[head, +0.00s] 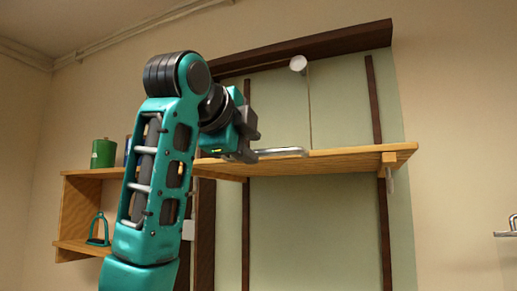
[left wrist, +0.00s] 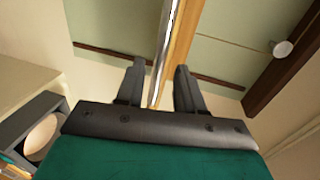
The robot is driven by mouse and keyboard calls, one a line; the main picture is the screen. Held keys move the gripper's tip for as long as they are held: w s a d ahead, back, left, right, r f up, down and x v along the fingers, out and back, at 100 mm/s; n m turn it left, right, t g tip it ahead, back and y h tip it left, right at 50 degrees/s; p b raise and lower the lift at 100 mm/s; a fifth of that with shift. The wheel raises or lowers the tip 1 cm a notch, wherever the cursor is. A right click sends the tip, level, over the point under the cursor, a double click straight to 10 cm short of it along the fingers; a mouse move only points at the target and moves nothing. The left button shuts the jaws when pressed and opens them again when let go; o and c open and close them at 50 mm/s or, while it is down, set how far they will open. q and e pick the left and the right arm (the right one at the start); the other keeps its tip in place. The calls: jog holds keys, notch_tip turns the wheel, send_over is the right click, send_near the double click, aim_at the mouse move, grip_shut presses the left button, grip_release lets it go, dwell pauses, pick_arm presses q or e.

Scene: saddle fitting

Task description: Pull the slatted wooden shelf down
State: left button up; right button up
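The wooden shelf (head: 340,162) stands out from a green panel with dark vertical rails. Its underside shows in the head view; slats cannot be made out. A metal bar (head: 282,152) runs along its edge near my left gripper (head: 251,146). In the left wrist view, the shelf edge (left wrist: 178,50) and the metal bar (left wrist: 163,45) reach down between the two dark fingers of my left gripper (left wrist: 160,80). The fingers are apart, with a gap visible on both sides, so the gripper is open. Contact cannot be told. My right gripper is not in view.
A small side shelf (head: 77,215) at the left holds a green canister (head: 103,153) and a teal stirrup (head: 97,230). A white disc (head: 298,63) with a cord hangs under a dark top beam (head: 310,46). A metal hook (head: 512,224) is at the right wall.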

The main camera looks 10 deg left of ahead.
aim_at(257, 152)
pick_arm(q)
jog(key=x, duration=0.5)
jog(key=shift+p, duration=0.4)
grip_shut()
